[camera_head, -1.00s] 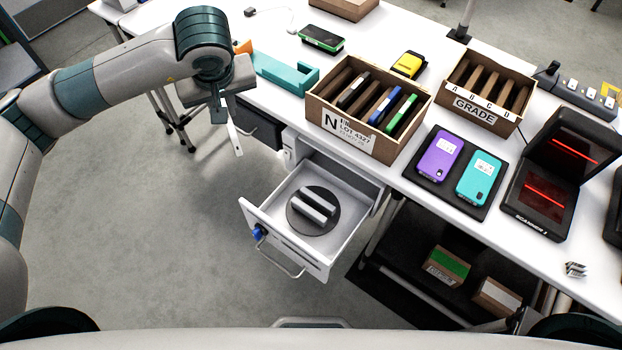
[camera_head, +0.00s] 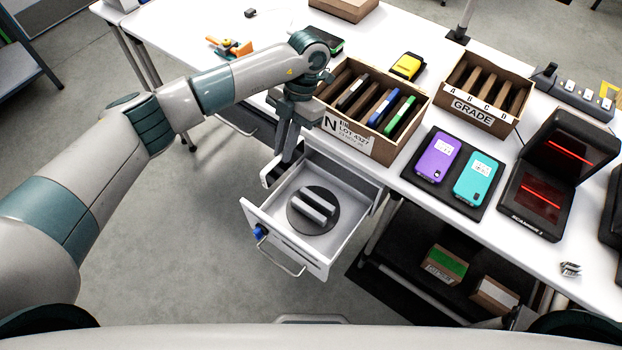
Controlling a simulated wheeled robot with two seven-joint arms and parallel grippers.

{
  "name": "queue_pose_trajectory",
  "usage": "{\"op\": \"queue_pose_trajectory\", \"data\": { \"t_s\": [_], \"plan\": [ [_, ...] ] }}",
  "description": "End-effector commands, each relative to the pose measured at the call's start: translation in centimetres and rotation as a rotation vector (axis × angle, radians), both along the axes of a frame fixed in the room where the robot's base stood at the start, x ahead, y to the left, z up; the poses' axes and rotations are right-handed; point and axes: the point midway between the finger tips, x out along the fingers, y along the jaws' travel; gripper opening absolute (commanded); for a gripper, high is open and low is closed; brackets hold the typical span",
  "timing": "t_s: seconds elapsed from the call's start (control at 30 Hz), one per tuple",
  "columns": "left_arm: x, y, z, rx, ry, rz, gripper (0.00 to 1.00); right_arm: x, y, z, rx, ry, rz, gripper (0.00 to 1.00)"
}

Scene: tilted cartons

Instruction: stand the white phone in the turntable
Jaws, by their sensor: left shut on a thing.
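The turntable (camera_head: 299,222) is a dark round disc with two pale raised bars, lying inside the open white drawer (camera_head: 342,228). My left gripper (camera_head: 286,160) points down at the drawer's back left corner, left of and behind the turntable. It is shut on the white phone (camera_head: 268,178), of which a white edge and a dark part show below the fingers. The gripper hides much of the phone, and I cannot tell exactly how it is tilted or whether it touches the drawer. My right gripper is not in view.
The drawer's front has a handle (camera_head: 283,262) and a blue lock. On the table stand a slotted carton with phones (camera_head: 357,142), a GRADE carton (camera_head: 474,113), a dark mat (camera_head: 453,193) with purple and teal phones, and a scanner (camera_head: 540,207). A shelf with small boxes lies below.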

Motion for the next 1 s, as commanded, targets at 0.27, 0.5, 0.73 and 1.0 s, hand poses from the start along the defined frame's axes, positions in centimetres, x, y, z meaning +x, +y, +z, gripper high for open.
{"op": "queue_pose_trajectory", "data": {
  "t_s": [0.27,0.5,0.73,1.0],
  "plan": [
    [-1.4,-3.1,-3.8,0.0,0.005,0.617,0.0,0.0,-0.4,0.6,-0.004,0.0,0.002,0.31],
    [-2.7,-5.1,-6.9,0.002,0.004,1.125,0.0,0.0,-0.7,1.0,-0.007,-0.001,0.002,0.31],
    [-3.4,-6.2,-9.0,0.001,0.002,1.484,0.0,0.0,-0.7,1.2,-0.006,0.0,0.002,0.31],
    [-3.6,-6.4,-9.8,0.003,-0.003,1.623,0.0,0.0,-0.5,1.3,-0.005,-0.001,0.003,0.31]
  ]
}}
